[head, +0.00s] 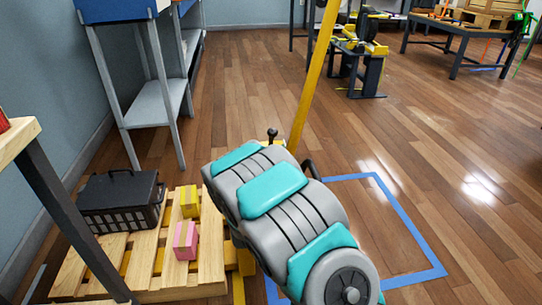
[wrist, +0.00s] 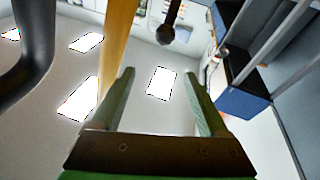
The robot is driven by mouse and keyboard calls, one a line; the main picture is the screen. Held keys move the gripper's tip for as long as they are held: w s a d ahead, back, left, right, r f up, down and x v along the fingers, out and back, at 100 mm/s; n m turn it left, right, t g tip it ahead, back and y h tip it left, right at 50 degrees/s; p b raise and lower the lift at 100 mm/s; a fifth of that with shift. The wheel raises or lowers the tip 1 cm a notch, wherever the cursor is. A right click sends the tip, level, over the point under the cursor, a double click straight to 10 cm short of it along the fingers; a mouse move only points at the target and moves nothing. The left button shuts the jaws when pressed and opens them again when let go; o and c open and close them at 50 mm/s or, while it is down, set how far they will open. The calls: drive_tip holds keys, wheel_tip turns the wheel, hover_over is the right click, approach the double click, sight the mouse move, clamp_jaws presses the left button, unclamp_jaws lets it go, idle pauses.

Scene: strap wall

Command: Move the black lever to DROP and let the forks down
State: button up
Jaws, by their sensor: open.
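The black lever (head: 271,134) is a short stem with a round knob, standing beside the yellow mast (head: 315,75) of the yellow pallet truck. In the wrist view its knob (wrist: 165,34) hangs above and beyond my fingertips, near the top edge. My gripper (wrist: 160,75) is open and empty, its two green fingers apart and not touching the lever. In the head view my own arm hides the gripper. The forks are mostly hidden under the wooden pallet (head: 130,262); a yellow part shows at its right end. No DROP marking is readable.
The pallet carries a black crate (head: 118,196), a yellow box (head: 190,201) and a pink box (head: 186,240). Blue tape (head: 408,222) marks a rectangle on the floor at right. A grey-legged bench (head: 150,100) stands along the left wall.

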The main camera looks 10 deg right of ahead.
drive_tip(key=shift+s+a, duration=0.2)
drive_tip(key=shift+s, duration=0.7)
